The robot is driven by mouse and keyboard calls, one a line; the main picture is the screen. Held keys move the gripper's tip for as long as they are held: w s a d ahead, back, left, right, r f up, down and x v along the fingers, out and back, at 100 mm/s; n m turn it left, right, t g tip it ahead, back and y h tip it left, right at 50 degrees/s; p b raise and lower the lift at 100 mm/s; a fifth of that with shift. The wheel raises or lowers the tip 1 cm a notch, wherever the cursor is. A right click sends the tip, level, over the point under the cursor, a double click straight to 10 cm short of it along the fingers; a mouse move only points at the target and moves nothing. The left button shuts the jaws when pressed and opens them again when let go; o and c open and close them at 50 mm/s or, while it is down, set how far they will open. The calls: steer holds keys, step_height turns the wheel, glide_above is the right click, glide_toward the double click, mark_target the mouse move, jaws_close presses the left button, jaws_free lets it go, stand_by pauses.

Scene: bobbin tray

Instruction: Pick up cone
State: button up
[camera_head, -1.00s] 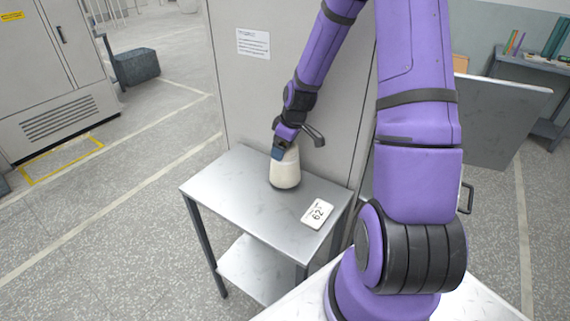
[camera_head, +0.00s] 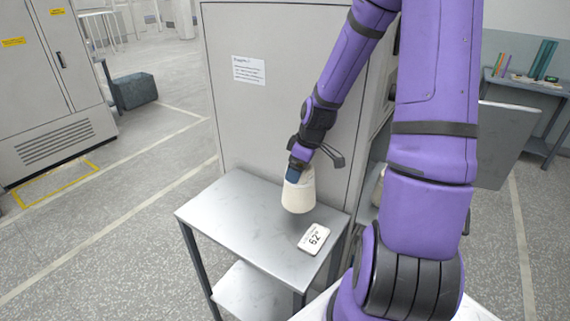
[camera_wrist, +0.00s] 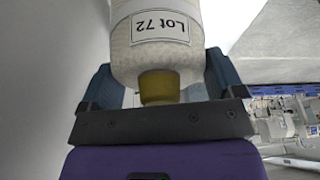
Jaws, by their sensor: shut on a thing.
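The cone (camera_head: 299,193) is a cream-white yarn cone, wide at the bottom and narrower at the top. My gripper (camera_head: 298,170) is shut on its upper end from above and holds it a little above the metal table, slightly tilted. In the wrist view the cone (camera_wrist: 157,55) sits between the two blue-grey fingers of my gripper (camera_wrist: 160,80). It carries a white label reading "Lot 72", and its yellow-brown tip faces the palm.
The small metal side table (camera_head: 232,203) has a lower shelf (camera_head: 245,290). A white card reading "62" (camera_head: 314,239) lies near its right edge. A tall grey cabinet (camera_head: 265,120) stands right behind the table. The table's left part is bare.

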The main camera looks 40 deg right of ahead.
steer(key=s+d, duration=0.2)
steer(key=s, duration=0.6)
steer(key=shift+s+d+r, duration=0.15)
steer(key=shift+s+r, duration=0.2)
steer(key=shift+r, duration=0.1)
step_height(320, 180, up, 20)
stand_by(1.4)
